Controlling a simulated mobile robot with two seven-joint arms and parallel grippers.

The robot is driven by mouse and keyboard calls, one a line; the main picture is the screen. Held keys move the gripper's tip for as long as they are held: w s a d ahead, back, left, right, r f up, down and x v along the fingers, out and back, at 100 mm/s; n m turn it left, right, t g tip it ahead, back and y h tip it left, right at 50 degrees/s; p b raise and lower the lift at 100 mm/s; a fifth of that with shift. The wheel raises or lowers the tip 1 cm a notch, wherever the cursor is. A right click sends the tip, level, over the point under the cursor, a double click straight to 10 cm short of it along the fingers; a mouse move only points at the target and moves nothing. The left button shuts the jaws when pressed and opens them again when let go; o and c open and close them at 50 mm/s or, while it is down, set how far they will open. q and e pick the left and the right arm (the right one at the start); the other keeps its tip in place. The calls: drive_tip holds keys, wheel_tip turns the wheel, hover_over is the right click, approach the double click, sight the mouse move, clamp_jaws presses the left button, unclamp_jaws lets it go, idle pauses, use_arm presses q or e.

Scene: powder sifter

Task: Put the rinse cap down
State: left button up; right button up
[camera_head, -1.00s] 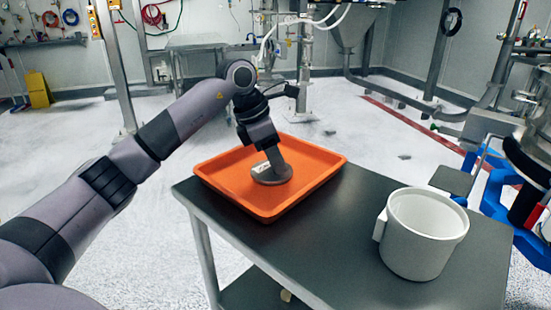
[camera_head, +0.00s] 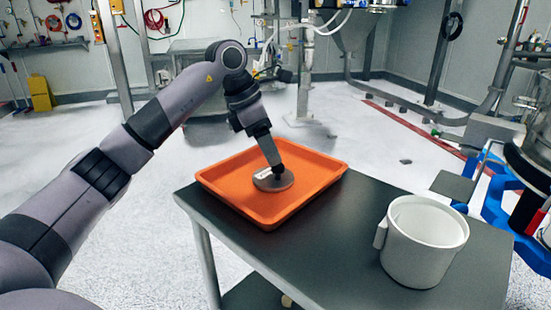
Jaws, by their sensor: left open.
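The rinse cap (camera_head: 272,183), a grey disc with a dark knob and a pale label, lies in the orange tray (camera_head: 222,200) on the dark table. My left gripper (camera_head: 276,165) points down at the cap's knob. Its jaws are open. The fingertips are still close over the cap, and I cannot tell whether they touch the knob. My right gripper does not show.
A white pot (camera_head: 424,245) with a side handle stands at the table's front right. The dark tabletop (camera_head: 345,222) between tray and pot is clear. Blue-framed equipment (camera_head: 500,215) stands on the floor beyond the table's right side.

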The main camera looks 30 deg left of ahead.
use_arm(q)
drive_tip(key=v, duration=0.7)
drive_tip(key=shift+p, duration=0.45)
drive_tip(key=shift+r, duration=0.1)
